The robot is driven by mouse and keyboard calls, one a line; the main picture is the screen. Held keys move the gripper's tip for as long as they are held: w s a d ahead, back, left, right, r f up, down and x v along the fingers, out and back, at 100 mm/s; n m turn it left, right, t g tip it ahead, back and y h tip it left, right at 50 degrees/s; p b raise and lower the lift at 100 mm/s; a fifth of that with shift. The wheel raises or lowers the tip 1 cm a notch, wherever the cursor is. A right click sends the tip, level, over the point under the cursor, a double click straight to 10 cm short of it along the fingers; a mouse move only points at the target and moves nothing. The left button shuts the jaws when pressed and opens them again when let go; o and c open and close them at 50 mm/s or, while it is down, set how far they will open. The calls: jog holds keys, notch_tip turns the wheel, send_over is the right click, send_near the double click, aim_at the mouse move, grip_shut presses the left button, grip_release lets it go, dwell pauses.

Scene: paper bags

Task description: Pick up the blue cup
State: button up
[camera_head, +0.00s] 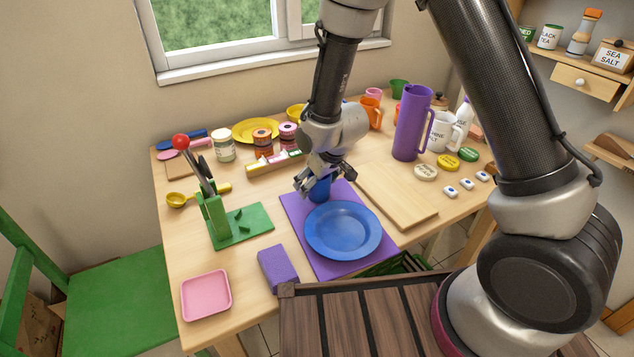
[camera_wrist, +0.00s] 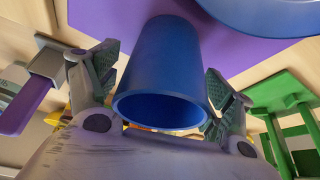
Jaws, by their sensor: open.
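The blue cup (camera_head: 320,189) stands on a purple mat (camera_head: 294,211), just behind a blue plate (camera_head: 342,230). My gripper (camera_head: 325,182) is over the cup from above, with its fingers spread. In the wrist view, the blue cup (camera_wrist: 162,72) lies between the two open finger pads of my gripper (camera_wrist: 160,95), with a gap showing on the right side. The cup's rim faces the wrist camera and its inside looks empty. In the head view my fingers hide the cup's upper part.
A wooden board (camera_head: 397,200) and a tall purple pitcher (camera_head: 412,123) are to the right. A purple block (camera_head: 278,268) and a pink tray (camera_head: 206,294) lie in front.

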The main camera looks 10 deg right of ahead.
jog(key=c, duration=1)
jog(key=shift+r, duration=0.15)
